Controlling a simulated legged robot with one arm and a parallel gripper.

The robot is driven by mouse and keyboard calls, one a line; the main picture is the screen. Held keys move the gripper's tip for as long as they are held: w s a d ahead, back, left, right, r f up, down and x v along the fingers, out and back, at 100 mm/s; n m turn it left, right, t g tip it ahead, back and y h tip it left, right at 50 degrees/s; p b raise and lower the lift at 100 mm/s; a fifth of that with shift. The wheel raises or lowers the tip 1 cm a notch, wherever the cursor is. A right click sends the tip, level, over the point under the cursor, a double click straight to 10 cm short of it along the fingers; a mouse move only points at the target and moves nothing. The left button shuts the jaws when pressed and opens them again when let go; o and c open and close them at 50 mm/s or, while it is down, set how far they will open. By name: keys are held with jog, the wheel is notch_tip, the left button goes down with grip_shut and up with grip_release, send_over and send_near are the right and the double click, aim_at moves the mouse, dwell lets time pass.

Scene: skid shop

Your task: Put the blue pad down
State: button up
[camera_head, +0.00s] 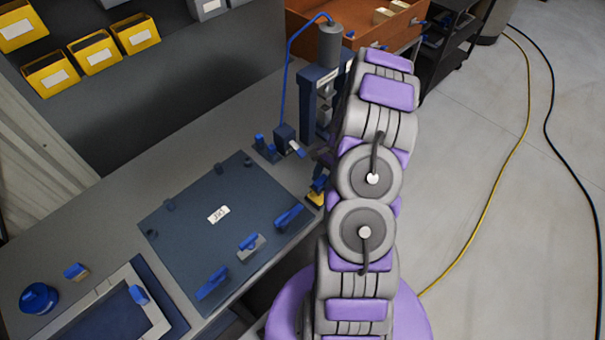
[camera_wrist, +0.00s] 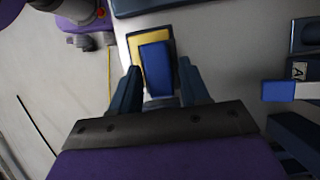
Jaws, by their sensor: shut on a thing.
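The blue pad (camera_wrist: 157,68) is a small blue block between the two dark fingers of my gripper (camera_wrist: 158,72) in the wrist view. My gripper is shut on it. A yellow piece with a dark edge (camera_wrist: 134,43) shows behind and around the pad's upper left side; I cannot tell whether the pad touches it. In the head view the yellow piece (camera_head: 314,199) shows at the bench's right edge, beside the dark mat. My arm hides most of my gripper there.
The dark mat (camera_head: 190,243) carries blue-handled parts and a white label. A press with a blue hose (camera_head: 329,50) stands behind, near my arm. A blue round tub (camera_head: 39,298) and framed tray (camera_head: 160,325) are at lower left. Yellow bins (camera_head: 95,52) hang behind.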

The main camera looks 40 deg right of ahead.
jog(key=w, duration=0.4)
jog(key=shift+w+f, duration=0.2)
jog(key=shift+f, duration=0.1)
jog(key=w+a, duration=0.1)
jog(key=w+a+b, duration=0.1)
jog(key=w, duration=0.1)
jog(key=shift+w+a, duration=0.1)
jog(key=shift+w, duration=0.15)
jog(key=shift+w+a, duration=0.15)
jog(key=shift+a, duration=0.05)
jog(key=f, duration=0.2)
jog(key=f+b, duration=0.1)
jog(key=shift+d+f, duration=0.35)
jog(key=shift+d, duration=0.2)
jog(key=o, duration=1.2)
jog(key=shift+a+r, duration=0.1)
jog(key=shift+a, duration=0.3)
jog(key=shift+d, duration=0.1)
jog(key=shift+d, duration=0.15)
